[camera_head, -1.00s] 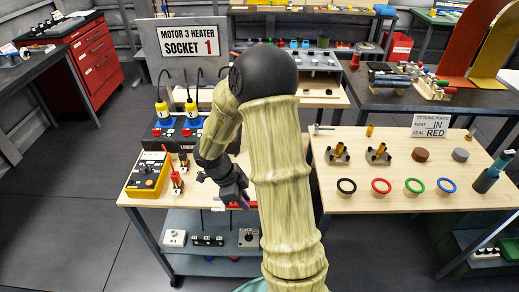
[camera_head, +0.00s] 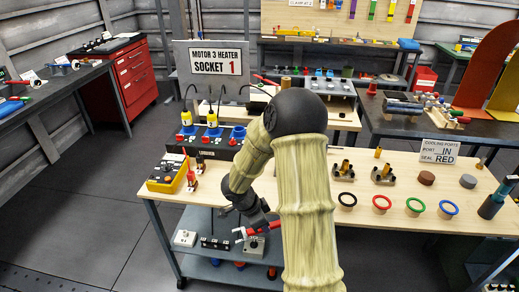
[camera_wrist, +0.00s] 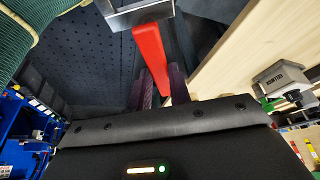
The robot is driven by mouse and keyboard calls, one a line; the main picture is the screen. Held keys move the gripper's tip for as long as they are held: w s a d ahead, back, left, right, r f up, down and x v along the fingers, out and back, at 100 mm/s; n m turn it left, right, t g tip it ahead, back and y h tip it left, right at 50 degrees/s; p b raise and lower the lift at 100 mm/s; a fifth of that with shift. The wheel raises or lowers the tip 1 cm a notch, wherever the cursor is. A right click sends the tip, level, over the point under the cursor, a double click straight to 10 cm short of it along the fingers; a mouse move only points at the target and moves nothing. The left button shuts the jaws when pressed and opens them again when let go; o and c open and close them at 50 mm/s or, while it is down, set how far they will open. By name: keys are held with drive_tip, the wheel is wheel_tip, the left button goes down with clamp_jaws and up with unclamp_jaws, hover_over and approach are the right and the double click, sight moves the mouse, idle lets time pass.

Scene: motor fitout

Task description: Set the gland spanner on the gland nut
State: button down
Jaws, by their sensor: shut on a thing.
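The gland spanner has a red handle (camera_wrist: 149,50) and a grey metal head (camera_wrist: 138,14) at the top of the wrist view. My gripper (camera_wrist: 158,88) is shut on the handle. In the head view my gripper (camera_head: 256,224) hangs off the front of the left bench, with the red spanner (camera_head: 270,227) crossing its fingertips, clear of the bench top. I cannot pick out the gland nut for certain; my arm covers part of the bench. A grey labelled box with a dark round fitting (camera_wrist: 291,94) shows at the right of the wrist view.
The left bench holds a yellow control box (camera_head: 168,173), yellow numbered plugs (camera_head: 211,123) and a blue socket (camera_head: 238,133). A lower shelf (camera_head: 210,268) carries small boxes. The right bench (camera_head: 375,225) holds coloured rings and brass fittings. The floor at left is clear.

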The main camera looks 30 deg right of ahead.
drive_tip(key=w+a+f+n+t+y, duration=0.4)
drive_tip(key=a+n, duration=0.7)
drive_tip(key=n, duration=0.8)
wheel_tip(320, 180, down, 5)
drive_tip(key=w, duration=0.2)
drive_tip(key=shift+w+a+t+y, duration=0.15)
drive_tip(key=shift+w+t+y, duration=0.15)
drive_tip(key=shift+w+t, duration=0.1)
drive_tip(key=shift+r, duration=0.1)
